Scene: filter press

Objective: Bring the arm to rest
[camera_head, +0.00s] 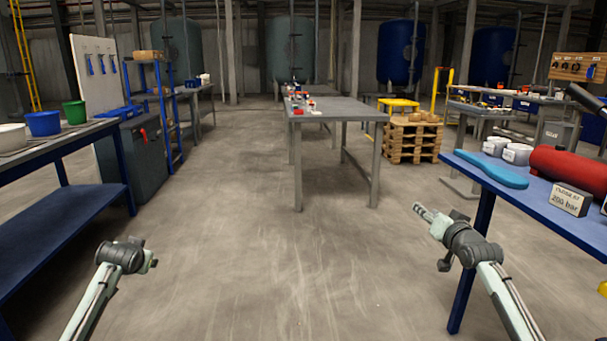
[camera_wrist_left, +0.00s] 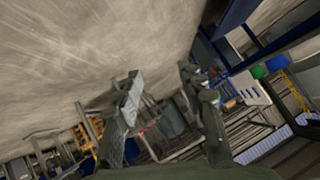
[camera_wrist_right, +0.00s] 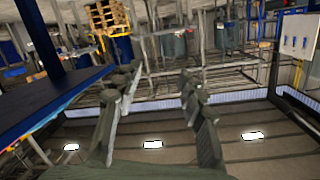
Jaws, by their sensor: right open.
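My left arm comes in at the lower left of the head view, over bare floor, and its wrist hides most of the gripper there. In the left wrist view my left gripper (camera_wrist_left: 160,72) has its two fingers apart with nothing between them. My right arm reaches up from the lower right of the head view, beside the blue table on the right. My right gripper (camera_head: 420,210) points up and left there. In the right wrist view its fingers (camera_wrist_right: 161,71) are apart and empty.
The right blue table (camera_head: 540,200) holds a red cylinder (camera_head: 570,168), a blue flat piece (camera_head: 490,168), white tubs and a "200 bar" sign (camera_head: 570,199). A left bench (camera_head: 60,143) carries buckets. A grey table (camera_head: 335,108) stands ahead, with pallets (camera_head: 412,140) beside it. The middle floor is clear.

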